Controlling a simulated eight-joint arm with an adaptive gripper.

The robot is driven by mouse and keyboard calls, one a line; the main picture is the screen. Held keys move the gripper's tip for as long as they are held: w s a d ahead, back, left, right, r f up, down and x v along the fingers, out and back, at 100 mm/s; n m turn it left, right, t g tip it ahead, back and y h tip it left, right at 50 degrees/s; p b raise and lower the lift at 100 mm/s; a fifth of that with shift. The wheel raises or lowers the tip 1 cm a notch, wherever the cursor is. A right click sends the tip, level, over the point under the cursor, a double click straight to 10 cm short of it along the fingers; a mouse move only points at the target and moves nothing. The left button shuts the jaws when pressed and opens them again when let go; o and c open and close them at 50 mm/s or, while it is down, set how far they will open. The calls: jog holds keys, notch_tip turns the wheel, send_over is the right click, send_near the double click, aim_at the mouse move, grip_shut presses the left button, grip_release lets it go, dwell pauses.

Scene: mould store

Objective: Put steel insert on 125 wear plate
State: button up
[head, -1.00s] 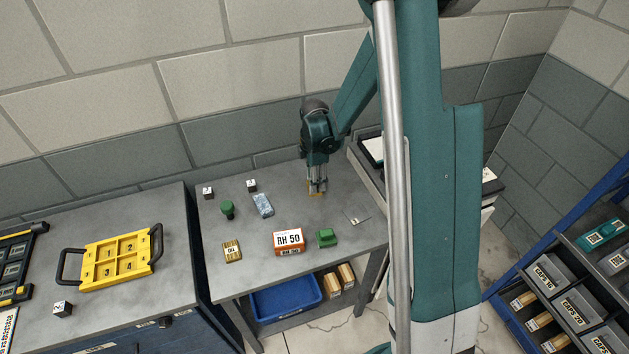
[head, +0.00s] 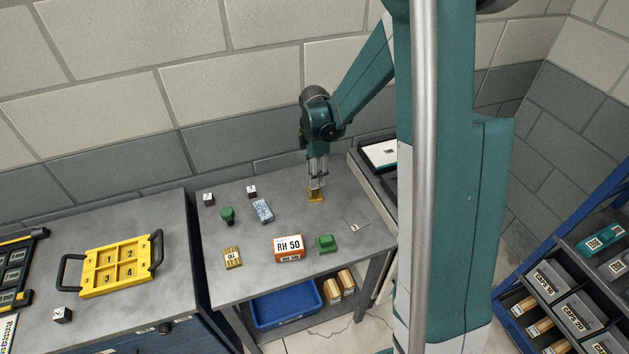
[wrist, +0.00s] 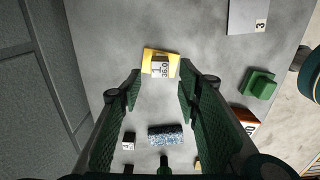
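A flat yellow plate (head: 316,196) lies on the grey table below my gripper (head: 317,183). In the wrist view the yellow plate (wrist: 147,60) carries what looks like a small grey block (wrist: 160,68) with a pale face marked 1; a label by it seems to read 360. I take the block for the steel insert, but cannot be sure. My gripper (wrist: 158,92) is open, its fingers apart on either side of the block and raised above it, holding nothing visible. A brass striped plate (head: 232,258) near the table front bears a label, perhaps 125, too small to read surely.
A mottled blue block (head: 263,210), green bottle-like piece (head: 227,215), orange-white RH 50 box (head: 289,248), green block (head: 326,243) and thin grey plate (head: 355,223) share the table. Two small labelled cubes stand at the back left. A yellow tray (head: 116,266) sits on the left bench.

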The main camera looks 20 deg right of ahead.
jog(key=shift+r, duration=2.85)
jog(key=s+a+r+m+t, duration=0.3)
jog(key=s+r+m, duration=0.5)
jog(key=s+r, duration=0.5)
jog(key=s+a+r+m+t, duration=0.1)
jog(key=s+r+m+t, duration=0.1)
jog(key=s+m, duration=0.3)
jog(key=s+a+r+m+t, duration=0.2)
jog(key=s+r+m, duration=0.2)
jog(key=s, duration=0.7)
jog(key=shift+m, duration=0.5)
